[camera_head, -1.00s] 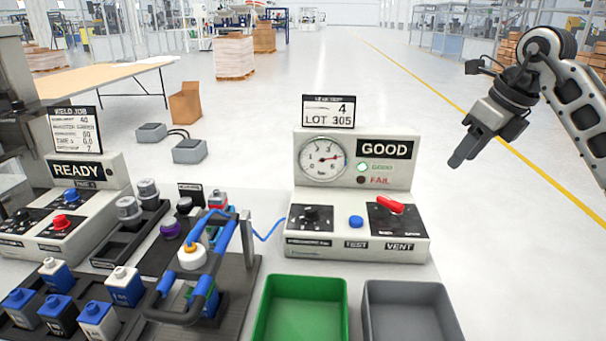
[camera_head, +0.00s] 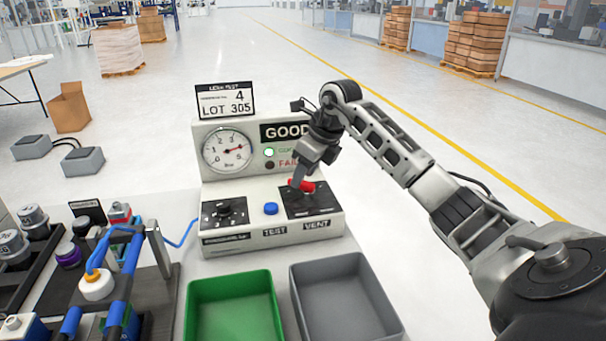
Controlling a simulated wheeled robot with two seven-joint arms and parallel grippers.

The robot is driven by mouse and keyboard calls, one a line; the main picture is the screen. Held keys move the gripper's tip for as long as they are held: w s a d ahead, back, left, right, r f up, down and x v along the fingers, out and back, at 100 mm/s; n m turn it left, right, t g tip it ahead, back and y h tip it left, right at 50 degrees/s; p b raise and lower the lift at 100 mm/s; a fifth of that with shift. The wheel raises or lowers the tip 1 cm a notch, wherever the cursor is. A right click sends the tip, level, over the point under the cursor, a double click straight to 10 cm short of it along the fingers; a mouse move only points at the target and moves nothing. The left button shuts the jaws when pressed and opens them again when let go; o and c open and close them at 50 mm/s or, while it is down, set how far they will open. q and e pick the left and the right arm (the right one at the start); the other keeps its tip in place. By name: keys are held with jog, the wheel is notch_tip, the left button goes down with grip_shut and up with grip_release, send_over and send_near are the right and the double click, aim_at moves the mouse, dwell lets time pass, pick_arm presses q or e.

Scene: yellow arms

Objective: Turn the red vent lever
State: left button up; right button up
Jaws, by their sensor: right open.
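The red vent lever (camera_head: 307,187) sits on the black VENT plate (camera_head: 318,203) at the right of the leak-test box (camera_head: 245,238). My right gripper (camera_head: 298,184) reaches down over it from the upper right, fingers pointing down. Its fingertips are at the lever's left end and cover part of it. I cannot tell whether they touch it. The gripper is open. The gauge (camera_head: 228,151) needle points near 3, the green GOOD lamp (camera_head: 268,153) is lit and the sign reads GOOD. My left gripper is not in view.
A black knob (camera_head: 225,208) and a blue TEST button (camera_head: 271,209) are left of the lever. A green bin (camera_head: 238,278) and a grey bin (camera_head: 330,265) stand in front. A fixture with blue bars (camera_head: 129,270) and a blue hose are at left.

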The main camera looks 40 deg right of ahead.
jog(key=shift+w+a+f, duration=0.1)
jog(key=shift+w+f, duration=0.15)
jog(key=shift+f, duration=0.4)
grip_shut()
